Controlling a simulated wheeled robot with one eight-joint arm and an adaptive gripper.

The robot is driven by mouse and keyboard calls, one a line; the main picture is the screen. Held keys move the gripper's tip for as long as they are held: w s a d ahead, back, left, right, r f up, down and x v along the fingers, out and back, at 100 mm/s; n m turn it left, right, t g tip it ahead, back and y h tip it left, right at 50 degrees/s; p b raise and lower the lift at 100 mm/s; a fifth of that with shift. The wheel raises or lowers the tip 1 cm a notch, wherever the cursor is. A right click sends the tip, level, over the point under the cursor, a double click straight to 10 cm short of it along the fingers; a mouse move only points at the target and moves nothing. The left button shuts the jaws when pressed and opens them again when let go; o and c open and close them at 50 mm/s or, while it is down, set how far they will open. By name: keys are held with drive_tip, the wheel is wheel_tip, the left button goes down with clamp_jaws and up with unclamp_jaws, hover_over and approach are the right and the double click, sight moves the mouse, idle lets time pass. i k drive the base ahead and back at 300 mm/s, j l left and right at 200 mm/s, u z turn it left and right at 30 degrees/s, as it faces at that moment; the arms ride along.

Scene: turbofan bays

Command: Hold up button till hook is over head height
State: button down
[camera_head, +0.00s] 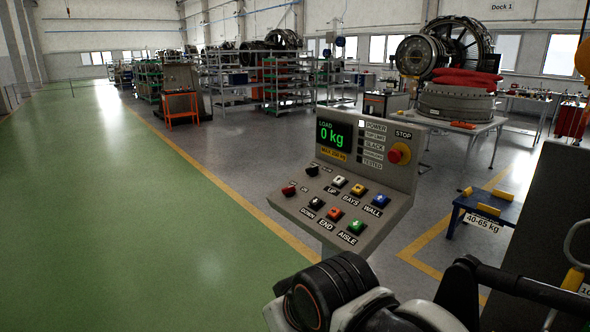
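A grey control panel (395,208) stands in the middle of the camera_head view, tilted towards me. The up button (339,181) is a pale cap with the label UP below it. The down button (316,203) is dark and sits lower left of it. The load display (334,134) reads 0 kg in green. Nothing covers or touches the buttons. Parts of my arm fill the bottom edge, but I cannot make out my gripper's fingertips. I cannot identify the hook with certainty; a yellow-orange piece (582,56) is cut off at the top right edge.
The panel also has a red stop button (399,153) and several coloured buttons, including a blue one (380,200) and a green one (355,227). A blue stand (478,206) is at right. An engine part (455,101) rests on a table behind. The green floor (130,200) is clear.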

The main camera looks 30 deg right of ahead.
sight(338, 179)
drive_tip(key=i+l+z, duration=0.25)
drive_tip(key=i, duration=0.6)
drive_tip(key=i+z, duration=0.25)
drive_tip(key=i, duration=0.65)
